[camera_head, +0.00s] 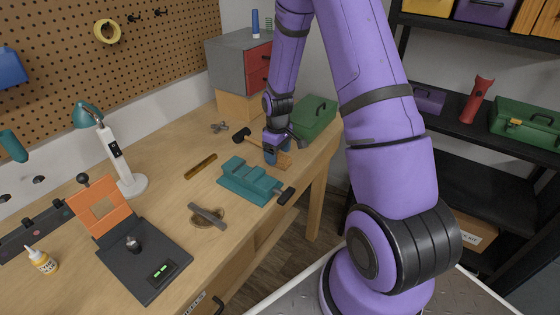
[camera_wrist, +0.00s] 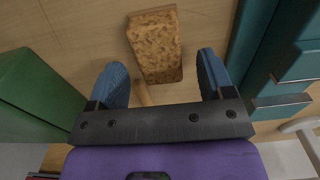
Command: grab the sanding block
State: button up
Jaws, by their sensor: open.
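The sanding block is a brown, speckled, cork-like block (camera_wrist: 156,45). In the wrist view it lies flat on the bench top, just ahead of my gripper (camera_wrist: 161,72). The blue fingers are apart, one to each side of the block's near end, with nothing clamped between them. In the head view my gripper (camera_head: 270,154) points down over the bench between the teal vise and the green toolbox. There the block (camera_head: 284,161) shows only partly, behind and right of the fingers.
A teal vise (camera_head: 248,184) stands close on one side and a green toolbox (camera_head: 314,117) on the other. A hammer (camera_head: 241,135) lies left of my gripper. A thin wooden handle (camera_wrist: 143,95) shows between the fingers. A brass-coloured bar (camera_head: 201,167) lies farther left.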

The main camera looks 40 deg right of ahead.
jog(key=shift+f, duration=0.8)
jog(key=c, duration=1)
jog(key=shift+r, duration=0.1)
